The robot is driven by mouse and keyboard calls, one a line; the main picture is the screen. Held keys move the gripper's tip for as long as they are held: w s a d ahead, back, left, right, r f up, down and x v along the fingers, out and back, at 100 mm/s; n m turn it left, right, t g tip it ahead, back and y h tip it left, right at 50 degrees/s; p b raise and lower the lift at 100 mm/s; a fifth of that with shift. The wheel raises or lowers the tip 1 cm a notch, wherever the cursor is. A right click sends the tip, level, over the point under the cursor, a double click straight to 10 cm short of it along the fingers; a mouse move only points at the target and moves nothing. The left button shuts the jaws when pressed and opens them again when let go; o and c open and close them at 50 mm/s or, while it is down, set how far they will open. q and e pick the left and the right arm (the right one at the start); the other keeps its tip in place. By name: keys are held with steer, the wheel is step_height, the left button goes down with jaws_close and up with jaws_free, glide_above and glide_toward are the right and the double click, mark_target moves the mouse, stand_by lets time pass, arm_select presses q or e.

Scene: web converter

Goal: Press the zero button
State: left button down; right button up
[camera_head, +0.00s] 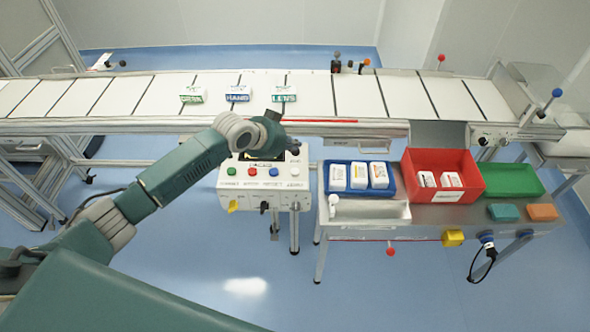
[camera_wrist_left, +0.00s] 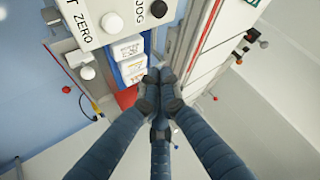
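The control box (camera_head: 258,198) stands in front of the conveyor, with a row of green, red, blue and white buttons on its sloped face. The white button (camera_head: 295,174) is at the right end. In the left wrist view, a white round button (camera_wrist_left: 112,23) sits beside the word ZERO, up and left of my fingers. A black button (camera_wrist_left: 158,8) sits beside the word JOG. My left gripper (camera_wrist_left: 160,76) is shut and empty, its fingertips together and apart from the white button in the picture. In the head view, my left wrist covers part of the box's top and display. My right gripper is not in view.
The conveyor (camera_head: 360,95) runs behind the box, carrying several labelled packs. To the right, a metal table (camera_head: 460,212) holds a blue bin (camera_head: 358,192), a red bin (camera_head: 445,160) and a green tray (camera_head: 512,180). Blue floor (camera_head: 190,245) is open in front of the box.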

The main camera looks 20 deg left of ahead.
arm_select(q)
steer(key=b, duration=0.7)
glide_above(298, 169)
steer(key=s+a, duration=0.1)
steer(key=s, duration=0.1)
step_height(298, 169, down, 7)
steer(key=shift+w+f, duration=0.15)
steer(key=shift+f, duration=0.75)
steer(key=shift+f, duration=0.1)
steer(key=shift+f, duration=0.3)
steer(key=shift+f+b, duration=0.55)
steer(key=shift+f, duration=0.15)
stand_by(0.8)
steer(key=shift+r, duration=0.1)
steer(key=shift+r+p, duration=1)
